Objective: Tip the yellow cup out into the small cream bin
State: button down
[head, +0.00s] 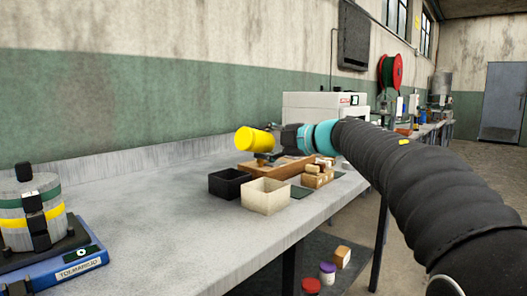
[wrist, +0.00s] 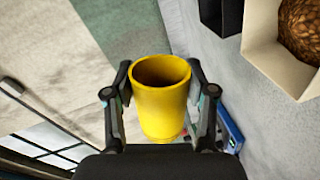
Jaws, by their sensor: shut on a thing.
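My gripper (head: 283,141) is shut on the yellow cup (head: 254,141), its fingers on either side of it in the wrist view (wrist: 160,92). The cup is tipped far over, nearly on its side, in the air above the bench. Its dark mouth (wrist: 161,74) shows in the wrist view; what is inside cannot be made out. The small cream bin (head: 265,198) stands on the bench below, apart from the cup. In the wrist view a cream bin wall (wrist: 262,58) shows at upper right, with a brown textured mass (wrist: 302,30) inside.
A black bin (head: 229,184) stands left of the cream bin. A wooden tray (head: 272,168) and several small blocks (head: 317,175) lie behind and to the right. The bench between is clear.

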jog(key=shift+r, duration=1.4)
jog(key=n, duration=0.2)
jog(key=shift+r+n+t, duration=0.15)
jog(key=shift+n+t, duration=0.15)
jog(key=n, duration=0.1)
jog(key=n+b, duration=0.1)
jog(key=n, duration=0.1)
jog(key=shift+r+t+h, duration=0.3)
jog(key=shift+t+h, duration=0.1)
jog(key=n+b, duration=0.2)
jog(key=n, duration=0.1)
jog(key=shift+r+t, duration=0.1)
jog(key=shift+t, duration=0.3)
jog(key=n+b, duration=0.2)
jog(key=n, duration=0.1)
jog(key=shift+r+t+h, duration=0.3)
jog(key=shift+r, duration=0.05)
jog(key=n+t+b, duration=0.1)
jog(key=n+b, duration=0.2)
jog(key=shift+n, duration=0.4)
jog(key=shift+r+n+b, duration=0.3)
jog(key=shift+n+b, duration=0.45)
jog(key=shift+n, duration=0.35)
jog(key=shift+r+n, duration=0.3)
jog(key=shift+n, duration=0.2)
